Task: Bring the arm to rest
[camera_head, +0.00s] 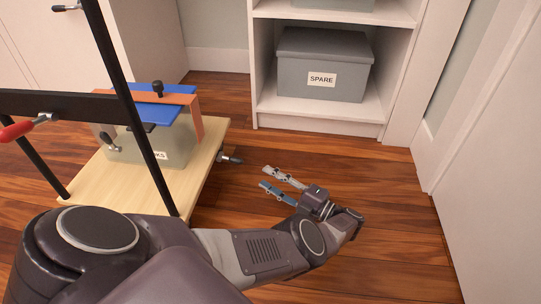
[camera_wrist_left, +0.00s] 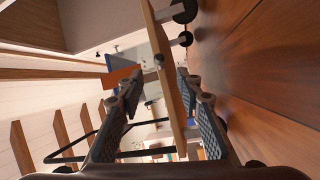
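My left arm comes in from the lower left in the head view. Its left gripper (camera_head: 266,177) hangs over the wooden floor, just right of a wheeled cart. Its two fingers are apart and nothing is held between them. In the wrist view the fingers of the left gripper (camera_wrist_left: 157,76) are also spread. The edge of the cart's board (camera_wrist_left: 168,75) shows between them, beyond the tips. My right gripper is not in view.
The cart's pale wooden board (camera_head: 96,182) has black posts and carries a grey box (camera_head: 178,150) with a blue panel (camera_head: 176,113) and orange piece (camera_head: 203,124). A shelf (camera_head: 320,118) holds a grey SPARE box (camera_head: 310,66). Floor (camera_head: 385,185) is clear right of the gripper.

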